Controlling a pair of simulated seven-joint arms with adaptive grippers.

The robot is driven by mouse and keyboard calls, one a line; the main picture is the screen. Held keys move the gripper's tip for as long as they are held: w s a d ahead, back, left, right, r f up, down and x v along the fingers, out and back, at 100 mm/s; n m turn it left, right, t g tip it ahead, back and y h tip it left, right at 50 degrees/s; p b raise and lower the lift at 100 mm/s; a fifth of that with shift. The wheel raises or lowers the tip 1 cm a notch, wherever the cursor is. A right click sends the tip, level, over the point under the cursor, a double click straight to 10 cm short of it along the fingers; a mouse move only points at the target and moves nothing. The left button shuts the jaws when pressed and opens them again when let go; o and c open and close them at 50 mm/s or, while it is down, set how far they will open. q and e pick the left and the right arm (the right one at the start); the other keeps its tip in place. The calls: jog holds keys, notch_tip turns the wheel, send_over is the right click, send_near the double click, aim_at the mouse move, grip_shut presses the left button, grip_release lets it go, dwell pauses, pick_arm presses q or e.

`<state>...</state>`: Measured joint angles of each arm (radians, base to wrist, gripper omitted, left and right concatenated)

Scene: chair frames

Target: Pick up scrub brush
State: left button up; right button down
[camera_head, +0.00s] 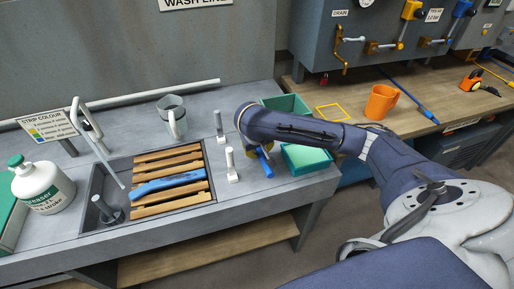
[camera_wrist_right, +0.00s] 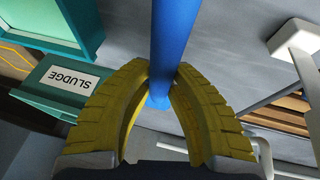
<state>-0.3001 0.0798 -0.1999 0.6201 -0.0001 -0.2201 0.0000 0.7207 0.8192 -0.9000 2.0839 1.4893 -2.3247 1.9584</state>
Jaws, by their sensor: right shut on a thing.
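My right gripper (camera_wrist_right: 158,90) has yellow ribbed fingers closed around an upright blue handle (camera_wrist_right: 174,40), which looks like that of the scrub brush; no bristles show. In the head view this blue handle (camera_head: 265,163) sticks out below my right gripper (camera_head: 246,122), over the right part of the grey bench. The fingertips are mostly hidden there by the arm. A second long blue piece (camera_head: 168,183) lies across wooden slats over the sink; I cannot tell whether it is a brush. My left gripper is not in view.
Green bins (camera_head: 304,158) stand right beside the gripper; one is labelled SLUDGE in the wrist view (camera_wrist_right: 68,80).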

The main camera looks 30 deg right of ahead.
notch_tip(320, 180, up, 20)
dwell(1.0)
jog(key=c, duration=1.8)
grip_release()
jog(key=shift+c, duration=0.2)
grip_shut()
jog(key=shift+f, duration=0.1)
